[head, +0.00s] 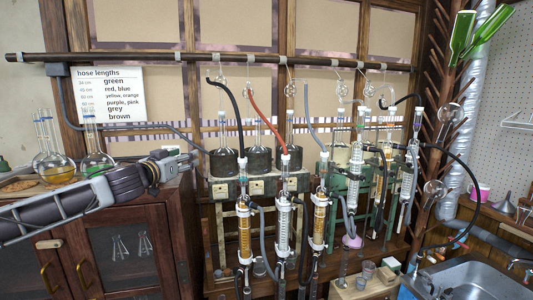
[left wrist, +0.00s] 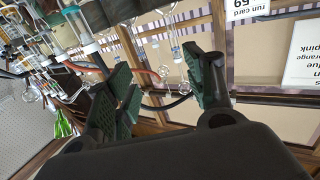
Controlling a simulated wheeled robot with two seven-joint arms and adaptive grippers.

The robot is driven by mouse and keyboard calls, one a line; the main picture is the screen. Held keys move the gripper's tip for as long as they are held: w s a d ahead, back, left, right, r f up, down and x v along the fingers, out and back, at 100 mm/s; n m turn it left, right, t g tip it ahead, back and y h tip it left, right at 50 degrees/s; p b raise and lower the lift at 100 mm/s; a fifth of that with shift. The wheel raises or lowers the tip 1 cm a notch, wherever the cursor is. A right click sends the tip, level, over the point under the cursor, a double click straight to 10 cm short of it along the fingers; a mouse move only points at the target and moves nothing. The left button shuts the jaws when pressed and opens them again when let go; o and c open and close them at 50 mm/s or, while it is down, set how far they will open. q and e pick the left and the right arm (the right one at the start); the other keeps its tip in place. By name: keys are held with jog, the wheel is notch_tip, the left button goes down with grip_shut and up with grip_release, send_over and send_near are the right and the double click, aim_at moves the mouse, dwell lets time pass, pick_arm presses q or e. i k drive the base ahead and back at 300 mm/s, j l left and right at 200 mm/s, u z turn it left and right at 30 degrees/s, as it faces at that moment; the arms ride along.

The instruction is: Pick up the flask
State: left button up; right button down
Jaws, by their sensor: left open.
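Several glass flasks show in the head view; I cannot tell which one is the task's flask. A round flask with yellow liquid (head: 58,172) and another long-necked flask (head: 97,160) stand on the cabinet at the left, behind my left arm. Other flasks (head: 257,135) sit in dark heating mantles on the rig, right of my left gripper (head: 188,161). My left gripper is above the cabinet's right end. In the left wrist view its green-padded fingers (left wrist: 163,88) are apart, with nothing seen held between them; glassware and hoses show beyond. My right gripper is not seen.
A dark horizontal rail (head: 180,57) crosses above the rig. Glass condensers (head: 283,225) with hanging hoses crowd the front of the rig. A wooden cabinet (head: 120,245) is at the left and a sink (head: 480,280) at the lower right. A hose-length sign (head: 110,95) hangs behind.

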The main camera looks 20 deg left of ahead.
aim_at(258, 148)
jog(key=i+l, duration=0.15)
jog(key=i, duration=0.25)
jog(key=i+l, duration=0.15)
jog(key=i, duration=0.2)
jog(key=i+l, duration=0.15)
jog(key=i, duration=0.25)
